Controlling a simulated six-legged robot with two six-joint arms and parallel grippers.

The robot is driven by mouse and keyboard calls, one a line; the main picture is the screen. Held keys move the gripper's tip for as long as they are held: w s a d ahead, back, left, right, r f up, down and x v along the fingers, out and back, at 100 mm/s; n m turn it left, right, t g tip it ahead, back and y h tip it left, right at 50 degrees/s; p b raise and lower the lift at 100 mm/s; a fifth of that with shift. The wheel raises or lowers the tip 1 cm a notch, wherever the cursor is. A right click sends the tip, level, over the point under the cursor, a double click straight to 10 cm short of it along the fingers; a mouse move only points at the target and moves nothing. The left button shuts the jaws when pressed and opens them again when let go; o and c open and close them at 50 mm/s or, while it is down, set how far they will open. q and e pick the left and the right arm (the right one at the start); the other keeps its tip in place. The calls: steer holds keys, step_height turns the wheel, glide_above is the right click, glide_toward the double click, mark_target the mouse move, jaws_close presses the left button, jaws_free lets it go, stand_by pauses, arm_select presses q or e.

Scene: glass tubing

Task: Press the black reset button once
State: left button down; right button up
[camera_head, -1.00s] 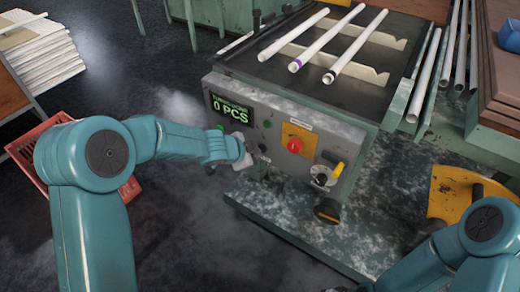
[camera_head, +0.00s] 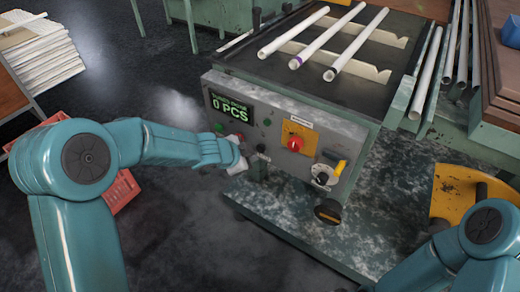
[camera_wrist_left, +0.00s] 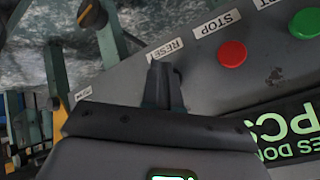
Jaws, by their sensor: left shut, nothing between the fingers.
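The black reset button (camera_head: 261,148) seems to be the small dark knob on the grey control panel (camera_head: 280,155), right of the red button. In the left wrist view the RESET label (camera_wrist_left: 165,50) shows, but the button is hidden behind my fingers. My left gripper (camera_head: 242,163) is shut and empty, just left of and below the knob in the head view. In the wrist view its dark fingers (camera_wrist_left: 165,85) end close below the RESET label; I cannot tell whether they touch the button. My right arm shows at the lower right, without its gripper.
A display (camera_head: 232,105) reads 0 PCS. Glass tubes (camera_head: 356,43) lie on top of the machine.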

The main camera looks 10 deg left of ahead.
arm_select(q)
steer(key=s, duration=0.1)
steer(key=s+a+b, duration=0.1)
steer(key=s, duration=0.1)
steer(key=s+b, duration=0.1)
steer(key=shift+s+a, duration=0.2)
steer(key=shift+a, duration=0.1)
stand_by(0.5)
